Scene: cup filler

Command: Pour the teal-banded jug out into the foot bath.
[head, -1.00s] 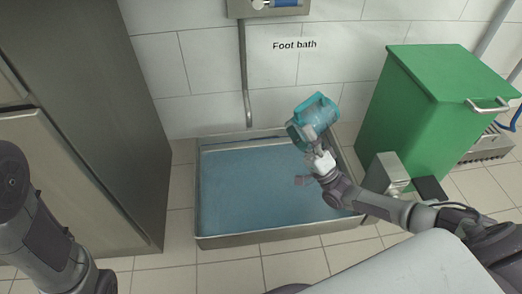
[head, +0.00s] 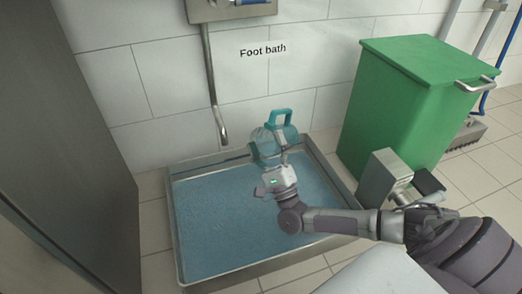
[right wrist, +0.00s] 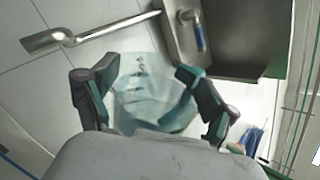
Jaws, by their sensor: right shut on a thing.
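The jug (head: 272,142) has a see-through bluish body, teal bands and a teal handle. In the head view it is tipped over on its side above the back part of the foot bath, handle up and a teal end to the left. My right gripper (head: 279,160) is shut on it from the near side. In the right wrist view the jug's clear body (right wrist: 143,90) shows between the two dark fingers. The foot bath (head: 240,270) is a shallow steel basin with a blue inside surface. I cannot tell what is in the jug. My left gripper is not in view.
A steel pipe (head: 212,90) comes down the tiled wall behind the bath, left of the jug. A green bin (head: 400,100) and a small grey box (head: 382,175) stand to the right. A dark steel cabinet (head: 75,130) stands at the left.

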